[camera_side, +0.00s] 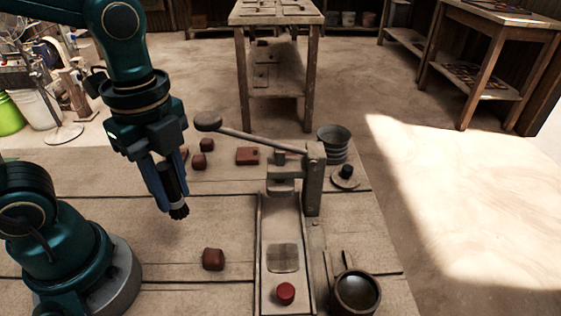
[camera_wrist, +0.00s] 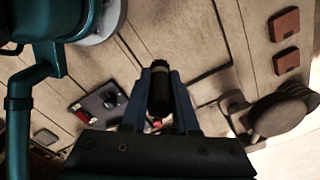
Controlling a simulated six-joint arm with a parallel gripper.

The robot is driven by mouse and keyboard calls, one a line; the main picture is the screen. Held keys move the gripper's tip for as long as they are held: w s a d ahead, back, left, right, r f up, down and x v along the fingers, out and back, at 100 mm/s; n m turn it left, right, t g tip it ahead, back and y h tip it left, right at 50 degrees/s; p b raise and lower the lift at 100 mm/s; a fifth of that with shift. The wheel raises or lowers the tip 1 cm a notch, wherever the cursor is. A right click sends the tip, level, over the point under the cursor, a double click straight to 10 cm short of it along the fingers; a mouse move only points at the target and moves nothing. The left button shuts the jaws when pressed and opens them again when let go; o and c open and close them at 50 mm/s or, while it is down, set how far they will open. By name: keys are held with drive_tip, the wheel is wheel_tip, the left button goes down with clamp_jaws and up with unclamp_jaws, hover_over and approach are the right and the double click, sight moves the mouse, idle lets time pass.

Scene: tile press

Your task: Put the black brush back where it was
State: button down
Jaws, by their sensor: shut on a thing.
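The black brush (camera_side: 179,210) hangs bristles down in my gripper (camera_side: 168,190) in the side view, above the left part of the worktable (camera_side: 90,230). The blue fingers are closed on its dark body from both sides. In the wrist view the brush (camera_wrist: 158,92) shows between the two fingers of my gripper (camera_wrist: 158,98). The brush is clear of the table by a gap I cannot measure. The spot where it was before is not marked in these frames.
The tile press (camera_side: 312,185) stands right of my gripper; its long lever (camera_side: 245,135) reaches left. Red-brown clay blocks (camera_side: 213,259) lie about. A red round piece (camera_side: 285,293) sits on the press bed. A dark bowl (camera_side: 356,293), ribbed bucket (camera_side: 334,142) and saucer (camera_side: 344,180) stand right.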

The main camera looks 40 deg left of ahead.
drive_tip(key=s+d+f, duration=0.1)
drive_tip(key=d+f, duration=0.1)
drive_tip(key=d, duration=0.1)
drive_tip(key=s+d+f, duration=0.1)
drive_tip(key=d+f, duration=0.1)
drive_tip(key=d, duration=0.1)
drive_tip(key=s+d+f, duration=0.1)
drive_tip(key=d+f, duration=0.1)
drive_tip(key=d, duration=0.1)
drive_tip(key=shift+s, duration=0.3)
drive_tip(key=shift+d+f, duration=0.1)
drive_tip(key=shift+f, duration=1.9)
drive_tip(key=shift+f, duration=0.15)
drive_tip(key=c, duration=0.7)
unclamp_jaws()
